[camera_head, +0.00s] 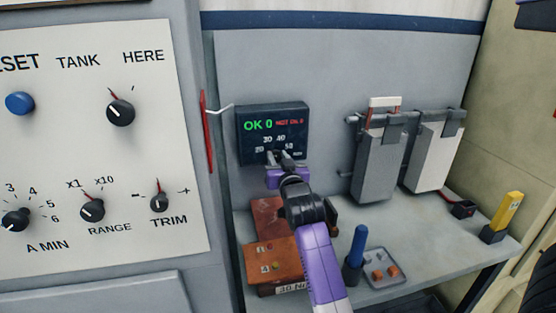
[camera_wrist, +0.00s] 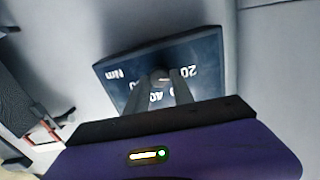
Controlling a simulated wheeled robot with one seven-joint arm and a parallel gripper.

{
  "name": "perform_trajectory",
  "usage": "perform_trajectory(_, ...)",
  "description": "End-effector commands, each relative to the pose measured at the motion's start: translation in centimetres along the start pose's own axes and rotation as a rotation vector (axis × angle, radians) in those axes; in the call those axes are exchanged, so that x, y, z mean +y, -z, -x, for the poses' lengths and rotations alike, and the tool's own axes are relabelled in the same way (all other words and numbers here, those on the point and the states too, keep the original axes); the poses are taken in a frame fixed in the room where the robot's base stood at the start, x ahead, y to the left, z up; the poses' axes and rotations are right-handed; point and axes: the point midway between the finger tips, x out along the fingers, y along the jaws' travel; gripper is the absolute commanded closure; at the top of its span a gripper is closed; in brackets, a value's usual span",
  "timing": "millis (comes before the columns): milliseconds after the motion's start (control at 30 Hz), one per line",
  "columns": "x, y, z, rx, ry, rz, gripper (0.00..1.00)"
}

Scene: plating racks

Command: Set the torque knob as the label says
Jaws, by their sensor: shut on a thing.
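The dark torque tester (camera_head: 272,121) is fixed to the grey back wall. Its display reads a green "OK 0" and a small red "NOT OK 0". Below are scale numbers 20, 30, 40 and 50. My gripper (camera_head: 274,157) reaches up to its lower face, with its fingers shut on the torque knob. In the wrist view the fingers close around the knob (camera_wrist: 161,77), in front of the tester face (camera_wrist: 210,62). The knob's pointer is too hidden to read.
The brown box (camera_head: 272,262) stands on the grey shelf below the tester. A blue-handled tool (camera_head: 356,246) and a small tray (camera_head: 382,268) stand right of my arm. Racked holders (camera_head: 378,165) hang to the right. A white knob panel (camera_head: 90,190) is at left.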

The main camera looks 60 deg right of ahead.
Motion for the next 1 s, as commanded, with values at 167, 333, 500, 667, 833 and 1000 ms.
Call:
perform_trajectory(167, 0.00, -0.22, 0.00, 0.002, 0.001, -0.108, 1.00)
perform_trajectory(333, 0.04, -0.30, 0.02, 0.002, 0.001, -0.252, 1.00)
perform_trajectory(500, 0.10, -0.31, 0.00, 0.002, 0.001, -0.408, 1.00)
perform_trajectory(667, 0.18, -0.31, 0.02, 0.001, 0.000, -0.541, 1.00)
perform_trajectory(833, 0.17, -0.26, 0.02, 0.001, 0.001, -0.659, 1.00)
perform_trajectory(1000, 0.20, -0.27, 0.01, 0.000, 0.000, -0.744, 1.00)
